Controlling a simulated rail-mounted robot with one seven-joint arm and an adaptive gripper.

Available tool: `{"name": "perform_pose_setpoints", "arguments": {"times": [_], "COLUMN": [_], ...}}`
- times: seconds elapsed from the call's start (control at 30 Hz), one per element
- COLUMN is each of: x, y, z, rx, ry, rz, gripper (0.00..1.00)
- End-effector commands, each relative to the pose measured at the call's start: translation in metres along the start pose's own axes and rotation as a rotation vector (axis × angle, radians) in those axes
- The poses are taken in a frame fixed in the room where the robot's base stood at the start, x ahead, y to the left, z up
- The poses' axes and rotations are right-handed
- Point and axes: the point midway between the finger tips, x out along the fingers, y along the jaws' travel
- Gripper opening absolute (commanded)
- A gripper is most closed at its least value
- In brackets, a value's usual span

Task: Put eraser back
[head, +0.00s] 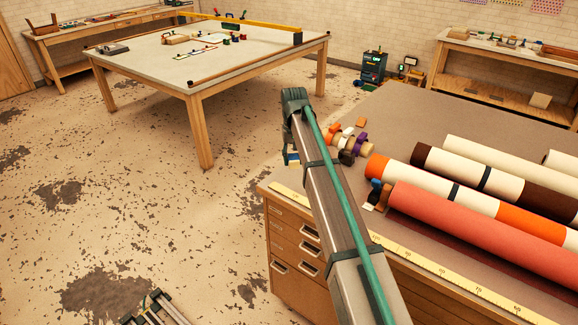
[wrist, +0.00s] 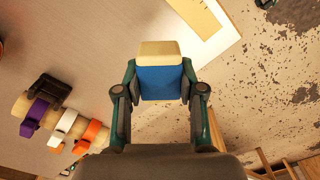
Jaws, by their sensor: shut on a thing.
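The eraser (wrist: 160,82), a block with a blue sleeve and a cream end, is between the two fingers of my gripper (wrist: 160,90) in the wrist view. The fingers are shut on its sides, and its cream end points away from the wrist. In the head view a small bit of the eraser (head: 292,157) shows beside my arm, near the left corner of the drawer cabinet's top (head: 410,115). My arm hides most of the gripper there.
Large rolls, including a red one (head: 480,228), lie to the right. A yellow ruler strip (head: 455,280) runs along the cabinet's front edge. A table (head: 240,60) stands farther back, with open floor between.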

Motion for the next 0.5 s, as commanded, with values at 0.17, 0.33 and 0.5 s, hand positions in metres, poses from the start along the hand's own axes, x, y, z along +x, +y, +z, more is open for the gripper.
{"name": "perform_pose_setpoints", "arguments": {"times": [0.17, 0.33, 0.5], "x": [0.027, 0.041, 0.048], "y": [-0.004, -0.005, -0.006], "z": [-0.023, -0.032, -0.038], "rx": [0.0, 0.0, 0.0], "ry": [-0.004, -0.002, -0.002], "rz": [0.0, 0.0, 0.0], "gripper": [0.01, 0.01, 0.01]}}
